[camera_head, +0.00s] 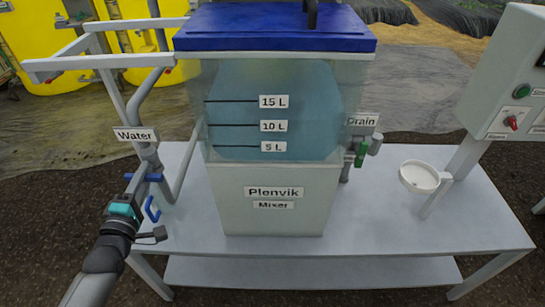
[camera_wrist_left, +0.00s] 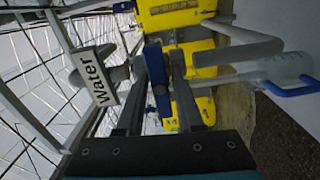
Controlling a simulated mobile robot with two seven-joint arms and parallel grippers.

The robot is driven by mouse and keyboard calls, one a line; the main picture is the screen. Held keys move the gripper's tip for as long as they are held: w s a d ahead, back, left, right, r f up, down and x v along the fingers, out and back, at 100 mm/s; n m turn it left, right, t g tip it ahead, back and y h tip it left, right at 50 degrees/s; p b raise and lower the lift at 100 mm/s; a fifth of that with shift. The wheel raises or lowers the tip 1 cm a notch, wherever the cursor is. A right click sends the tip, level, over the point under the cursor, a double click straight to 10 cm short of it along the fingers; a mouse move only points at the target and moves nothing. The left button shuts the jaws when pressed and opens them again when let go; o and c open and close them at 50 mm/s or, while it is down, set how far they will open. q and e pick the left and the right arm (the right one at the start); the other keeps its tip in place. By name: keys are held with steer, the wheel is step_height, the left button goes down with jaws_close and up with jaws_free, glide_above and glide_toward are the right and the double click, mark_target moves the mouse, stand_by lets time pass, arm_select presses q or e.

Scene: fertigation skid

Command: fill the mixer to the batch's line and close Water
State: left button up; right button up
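The mixer (camera_head: 270,205) is a translucent tank with a blue lid, marked 5 L, 10 L and 15 L. A bluish area fills its upper part past the 15 L mark; I cannot tell the liquid surface for certain. The Water label (camera_head: 136,134) hangs on the pipe at the left. The blue Water valve handle (camera_wrist_left: 156,75) sits between the fingers of my left gripper (camera_wrist_left: 160,70), which appear closed on its sides. In the head view my left gripper (camera_head: 133,188) is at this valve, partly hiding it. My right gripper is not in view.
The drain valve's green handle (camera_head: 361,155) is at the tank's right side. A white round cup (camera_head: 419,177) is held beside a post on the grey table (camera_head: 400,235). A control box (camera_head: 510,90) stands at the right. Yellow containers (camera_head: 40,45) are behind at the left.

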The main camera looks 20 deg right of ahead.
arm_select(q)
steer(key=o, duration=0.3)
steer(key=shift+p+v, duration=1.8)
steer(key=shift+v, duration=1.7)
